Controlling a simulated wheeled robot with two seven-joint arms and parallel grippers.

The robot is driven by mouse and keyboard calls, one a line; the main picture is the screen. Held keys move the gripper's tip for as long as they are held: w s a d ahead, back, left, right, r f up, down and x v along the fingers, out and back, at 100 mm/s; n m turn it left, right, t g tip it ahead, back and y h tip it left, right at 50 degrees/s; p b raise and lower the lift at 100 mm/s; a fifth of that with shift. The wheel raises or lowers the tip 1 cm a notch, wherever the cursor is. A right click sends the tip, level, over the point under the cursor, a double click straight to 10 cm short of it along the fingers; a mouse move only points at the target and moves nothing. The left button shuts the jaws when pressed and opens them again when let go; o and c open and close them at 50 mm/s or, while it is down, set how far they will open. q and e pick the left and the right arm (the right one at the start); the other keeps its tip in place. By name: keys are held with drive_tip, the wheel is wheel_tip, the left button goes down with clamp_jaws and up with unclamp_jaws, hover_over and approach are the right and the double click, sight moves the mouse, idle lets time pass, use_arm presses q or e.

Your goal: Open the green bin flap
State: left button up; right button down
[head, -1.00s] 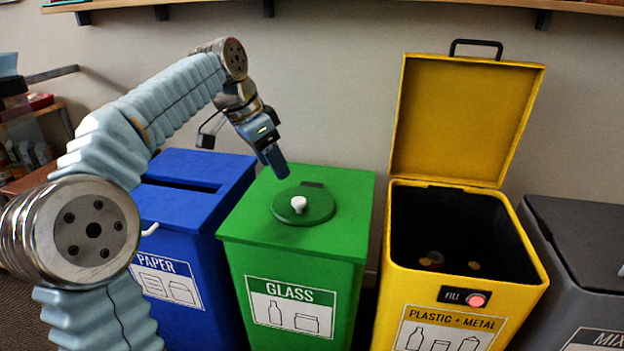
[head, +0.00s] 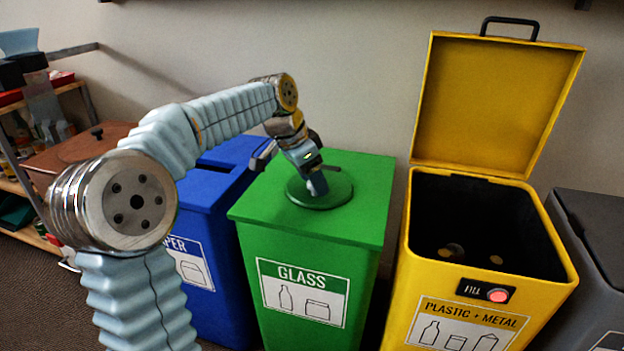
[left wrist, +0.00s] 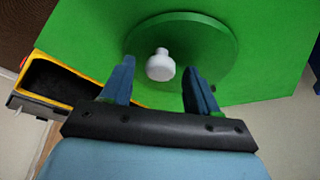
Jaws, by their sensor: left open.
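The green glass bin (head: 375,217) stands in the middle of the head view. Its round green flap (head: 343,195) lies flat and closed on the lid. My left gripper (head: 318,187) is over the flap and hides its white knob in the head view. My right gripper is not in view.
The blue paper bin (head: 202,190) stands left of the green bin, partly behind my arm. The yellow plastic and metal bin (head: 408,262) stands on the right with its lid (head: 500,100) raised. A grey bin (head: 600,235) is at the far right.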

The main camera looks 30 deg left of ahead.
use_arm(q)
clamp_jaws()
idle(0.4)
